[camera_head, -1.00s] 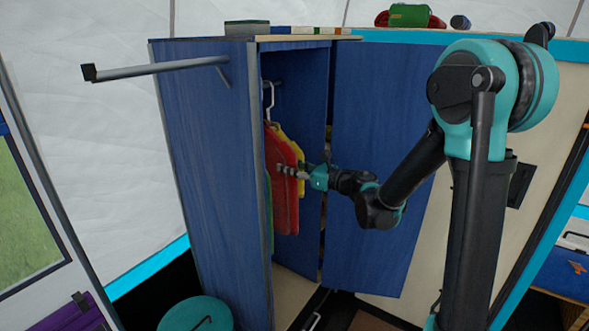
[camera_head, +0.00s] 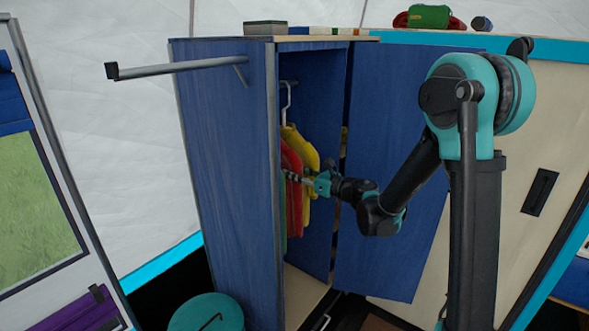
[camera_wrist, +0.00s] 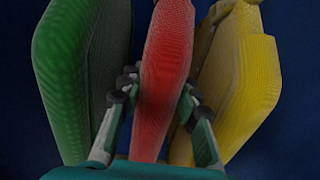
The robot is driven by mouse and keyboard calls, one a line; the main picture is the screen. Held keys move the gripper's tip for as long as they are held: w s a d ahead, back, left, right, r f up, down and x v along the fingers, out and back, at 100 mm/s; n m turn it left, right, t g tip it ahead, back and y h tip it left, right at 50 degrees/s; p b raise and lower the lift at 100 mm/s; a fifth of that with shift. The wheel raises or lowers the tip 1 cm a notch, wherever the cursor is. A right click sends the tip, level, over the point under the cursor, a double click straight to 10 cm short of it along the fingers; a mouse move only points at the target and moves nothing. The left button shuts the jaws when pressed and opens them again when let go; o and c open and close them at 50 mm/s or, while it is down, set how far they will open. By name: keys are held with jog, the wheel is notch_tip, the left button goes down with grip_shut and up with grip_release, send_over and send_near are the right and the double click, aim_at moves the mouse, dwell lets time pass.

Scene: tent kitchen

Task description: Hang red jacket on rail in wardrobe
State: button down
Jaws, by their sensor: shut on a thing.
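The red jacket (camera_head: 292,210) is inside the open blue wardrobe (camera_head: 225,150), partly hidden by its side wall. My gripper (camera_head: 301,179) reaches through the opening and is shut on the red jacket. In the wrist view the fingers (camera_wrist: 158,95) lie on both sides of the red jacket (camera_wrist: 165,50). It is between a green jacket (camera_wrist: 80,70) on the left and a yellow jacket (camera_wrist: 235,80) on the right. A hanger (camera_head: 287,105) shows below the rail (camera_head: 290,82). I cannot tell whether the red jacket's own hanger is on the rail.
The blue wardrobe door (camera_head: 390,170) stands open to the right, behind my forearm. A bar (camera_head: 180,67) sticks out left from the wardrobe's outer side. A round teal stool (camera_head: 205,312) stands at the front left. A grey box (camera_head: 265,28) lies on top.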

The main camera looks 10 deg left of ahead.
jog(key=shift+f, duration=0.25)
jog(key=c, duration=1)
grip_release()
